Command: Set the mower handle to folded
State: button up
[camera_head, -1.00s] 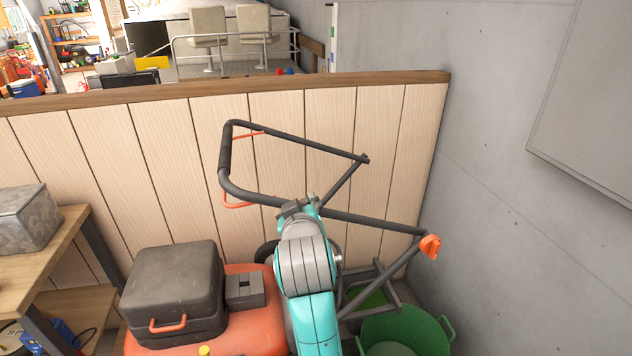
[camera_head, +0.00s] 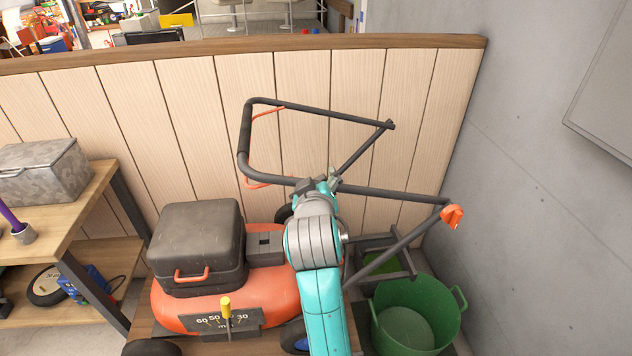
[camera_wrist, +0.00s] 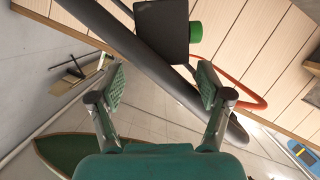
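The mower has an orange body (camera_head: 270,290) with a black box (camera_head: 197,245) on top. Its dark tubular handle (camera_head: 390,193) is raised, standing up and back over the body in a loop with thin red bars. An orange knob (camera_head: 452,217) sits at a bend in the tubes on the right. My gripper (camera_head: 326,184) is at the lower handle tube, its fingers mostly hidden by my wrist. In the wrist view my gripper (camera_wrist: 162,86) is open. The handle tube (camera_wrist: 145,57) runs diagonally across the gap, apparently beyond the fingertips; contact cannot be told.
A wood-panelled partition (camera_head: 300,75) stands behind the handle, and a concrete wall (camera_head: 540,200) is to the right. A green tub (camera_head: 405,325) stands right of the mower. A wooden bench (camera_head: 75,215) with a metal box (camera_head: 45,170) is at left.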

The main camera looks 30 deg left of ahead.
jog(key=shift+r, duration=0.2)
jog(key=shift+s+d+r, duration=0.1)
jog(key=v, duration=1.1)
jog(key=shift+s+d, duration=0.15)
jog(key=shift+s, duration=0.15)
jog(key=shift+f, duration=0.2)
